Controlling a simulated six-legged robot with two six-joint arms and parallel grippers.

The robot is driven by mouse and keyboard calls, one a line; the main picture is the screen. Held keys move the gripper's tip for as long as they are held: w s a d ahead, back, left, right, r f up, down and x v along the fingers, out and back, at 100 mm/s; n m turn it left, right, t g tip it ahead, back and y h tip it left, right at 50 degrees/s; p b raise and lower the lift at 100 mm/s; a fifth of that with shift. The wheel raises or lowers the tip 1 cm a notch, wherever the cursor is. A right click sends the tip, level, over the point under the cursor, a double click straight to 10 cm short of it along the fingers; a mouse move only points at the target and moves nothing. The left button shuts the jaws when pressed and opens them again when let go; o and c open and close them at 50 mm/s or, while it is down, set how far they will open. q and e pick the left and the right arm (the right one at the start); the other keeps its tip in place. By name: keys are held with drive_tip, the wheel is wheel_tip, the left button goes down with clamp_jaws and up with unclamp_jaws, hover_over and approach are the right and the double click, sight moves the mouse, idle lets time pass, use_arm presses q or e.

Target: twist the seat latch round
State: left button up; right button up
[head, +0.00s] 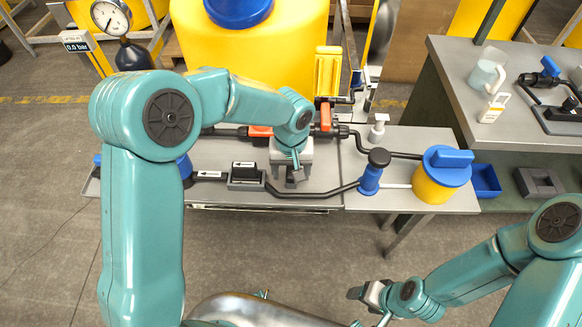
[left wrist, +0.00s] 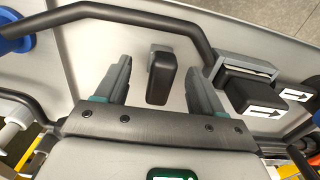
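A black upright block, which looks like the seat latch (left wrist: 162,77), stands on the grey skid top in the left wrist view. My left gripper (head: 293,181) points down over the skid; in the left wrist view its two fingers (left wrist: 157,72) are spread on either side of the latch, with a gap on both sides. In the head view the gripper hides the latch. Beside it is a grey seat (head: 246,186) holding a black block with white arrow labels. My right gripper (head: 370,294) is low at the front, away from the skid, its fingers too small to read.
Behind are orange-handled valves (head: 326,117) and a yellow tank (head: 250,55). A bench (head: 460,85) stands at right.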

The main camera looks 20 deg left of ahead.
use_arm(q)
wheel_tip(320, 180, up, 7)
drive_tip(key=p, duration=0.4)
drive_tip(key=shift+p, duration=0.35)
drive_tip(key=shift+s, duration=0.15)
